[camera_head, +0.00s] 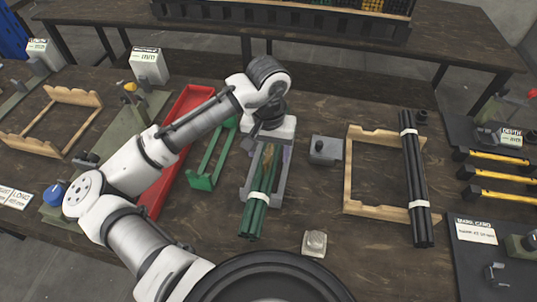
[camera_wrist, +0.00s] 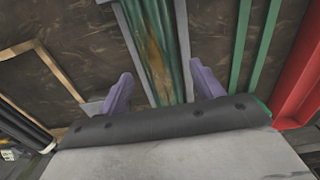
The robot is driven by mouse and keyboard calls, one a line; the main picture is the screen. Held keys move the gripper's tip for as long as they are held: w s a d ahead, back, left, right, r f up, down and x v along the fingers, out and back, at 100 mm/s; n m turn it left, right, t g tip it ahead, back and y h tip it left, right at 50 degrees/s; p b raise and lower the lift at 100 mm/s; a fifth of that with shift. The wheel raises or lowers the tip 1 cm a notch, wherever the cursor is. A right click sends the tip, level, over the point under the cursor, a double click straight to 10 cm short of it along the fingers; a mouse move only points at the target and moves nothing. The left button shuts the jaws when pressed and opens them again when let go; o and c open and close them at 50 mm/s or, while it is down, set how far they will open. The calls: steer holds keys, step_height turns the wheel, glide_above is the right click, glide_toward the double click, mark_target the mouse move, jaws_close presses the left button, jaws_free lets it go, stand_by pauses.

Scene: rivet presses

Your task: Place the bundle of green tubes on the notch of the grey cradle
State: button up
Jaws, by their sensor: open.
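The bundle of green tubes (camera_head: 251,219), with a white band, lies lengthwise over the grey cradle (camera_head: 283,188). Its near end sticks out past the cradle's front. In the wrist view the tubes (camera_wrist: 158,40) run between the cradle's grey rails (camera_wrist: 184,40), with a brownish patch on them. I cannot tell whether the bundle is fully seated in the notch. My gripper (camera_head: 268,152) is over the far part of the bundle. Its purple fingers (camera_wrist: 163,88) are open, one on each side of the tubes. My wrist hides the bundle's far end.
A green cradle (camera_head: 203,182) and a red tray (camera_head: 182,138) stand to the left. A small grey block (camera_head: 325,151) and a wooden cradle (camera_head: 372,211) with a bundle of black tubes (camera_head: 413,175) stand to the right. A pale small block (camera_head: 315,243) sits in front.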

mark_target(268, 155)
step_height(268, 155, up, 10)
steer(key=shift+f, duration=0.25)
stand_by(1.2)
